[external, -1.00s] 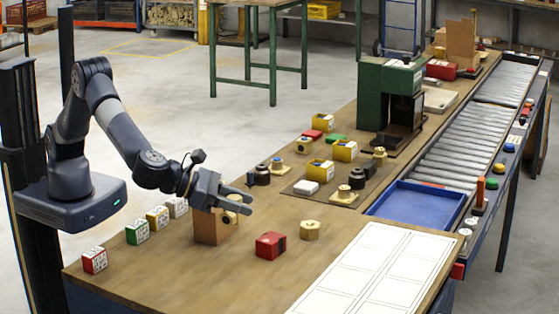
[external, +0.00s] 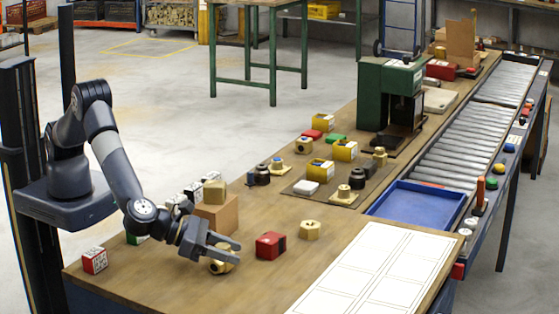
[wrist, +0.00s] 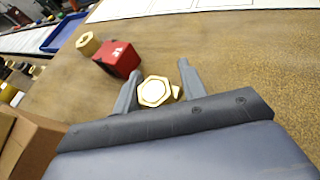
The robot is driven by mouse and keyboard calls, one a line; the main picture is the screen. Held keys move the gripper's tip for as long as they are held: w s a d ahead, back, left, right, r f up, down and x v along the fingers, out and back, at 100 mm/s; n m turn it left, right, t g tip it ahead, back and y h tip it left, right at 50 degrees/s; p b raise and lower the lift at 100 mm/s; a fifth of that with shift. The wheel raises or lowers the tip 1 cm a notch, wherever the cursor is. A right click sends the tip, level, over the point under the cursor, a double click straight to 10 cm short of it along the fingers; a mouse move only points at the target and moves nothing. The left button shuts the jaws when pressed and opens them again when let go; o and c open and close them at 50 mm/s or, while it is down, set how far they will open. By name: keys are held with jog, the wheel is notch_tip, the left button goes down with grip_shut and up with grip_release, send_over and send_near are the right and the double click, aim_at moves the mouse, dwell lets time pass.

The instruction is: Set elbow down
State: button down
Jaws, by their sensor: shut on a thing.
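The brass elbow (external: 220,266) is between the fingers of my gripper (external: 232,254), low over the front part of the wooden bench. In the wrist view the elbow (wrist: 155,91) shows a hexagonal face and a small side stub, with the fingers of my gripper (wrist: 156,88) on both sides of it. My gripper is shut on the elbow. Whether the elbow touches the bench top I cannot tell.
A red block (external: 270,245) and a brass hex piece (external: 310,230) stand to the right of my gripper. A cardboard box (external: 217,214) with a brass-coloured block on top is behind it. A white marked sheet (external: 365,275) lies at right. Bench in front is clear.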

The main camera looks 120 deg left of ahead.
jog(key=shift+f, duration=0.15)
jog(key=c, duration=0.9)
grip_release()
jog(key=shift+o, duration=0.2)
jog(key=b+v, duration=0.1)
jog(key=v, duration=1.1)
jog(key=shift+b, duration=0.4)
